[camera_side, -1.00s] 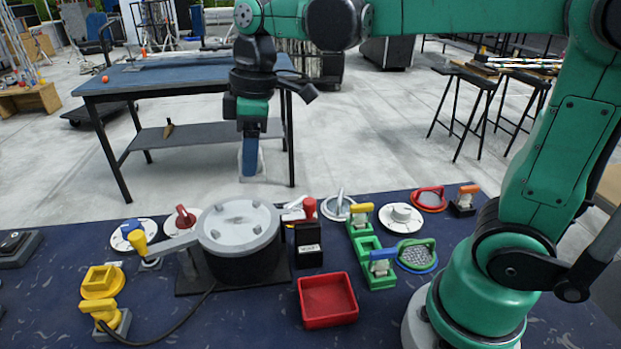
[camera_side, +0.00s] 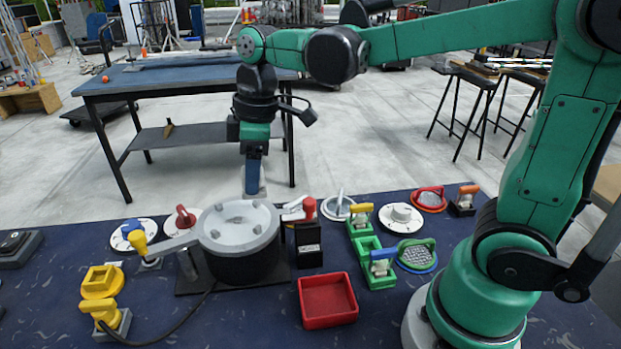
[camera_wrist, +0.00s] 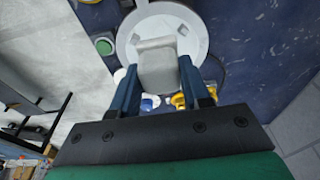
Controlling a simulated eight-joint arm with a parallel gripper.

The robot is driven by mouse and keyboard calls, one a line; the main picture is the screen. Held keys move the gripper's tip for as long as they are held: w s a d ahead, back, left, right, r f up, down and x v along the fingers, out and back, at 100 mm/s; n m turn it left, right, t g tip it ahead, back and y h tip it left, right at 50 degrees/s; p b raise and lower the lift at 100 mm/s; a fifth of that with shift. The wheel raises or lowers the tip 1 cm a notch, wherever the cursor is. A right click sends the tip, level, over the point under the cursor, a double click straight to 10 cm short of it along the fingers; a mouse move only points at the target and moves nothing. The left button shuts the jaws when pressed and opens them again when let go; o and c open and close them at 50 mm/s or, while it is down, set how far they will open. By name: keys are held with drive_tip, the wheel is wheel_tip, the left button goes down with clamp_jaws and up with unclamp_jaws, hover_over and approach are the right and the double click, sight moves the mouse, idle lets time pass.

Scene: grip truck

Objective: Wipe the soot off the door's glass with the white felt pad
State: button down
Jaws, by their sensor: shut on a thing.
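My gripper (camera_side: 253,178) has blue fingers and is shut on a pale block that appears to be the white felt pad (camera_wrist: 157,68). In the side view it points down by the far rim of a round grey disc, which I take as the door (camera_side: 238,240), on a dark drum. In the wrist view the disc (camera_wrist: 132,22) lies beyond the pad, which hides part of it. Several darker patches show on the disc; I cannot tell which are soot or fittings. I cannot tell whether the pad touches the disc.
A red tray (camera_side: 327,300) stands in front, right of the drum. A red-knobbed black block (camera_side: 308,240) stands close to the drum's right. A yellow-knobbed lever (camera_side: 140,243) is at its left. Green holders (camera_side: 366,250) and round handled discs stand further right. A cable runs across the front left.

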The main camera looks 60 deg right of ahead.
sight(258, 219)
drive_tip(key=shift+f, duration=2.7)
drive_tip(key=shift+w+a+r, duration=0.35)
drive_tip(key=shift+r, duration=0.15)
drive_tip(key=shift+w+a+f, duration=0.35)
drive_tip(key=shift+w+a, duration=0.2)
drive_tip(key=shift+w+a+r, duration=0.1)
drive_tip(key=shift+w+a, duration=1.2)
drive_tip(key=shift+a, duration=0.05)
drive_tip(key=shift+s+d, duration=2.15)
drive_tip(key=shift+d, duration=0.05)
drive_tip(key=shift+r, duration=3.95)
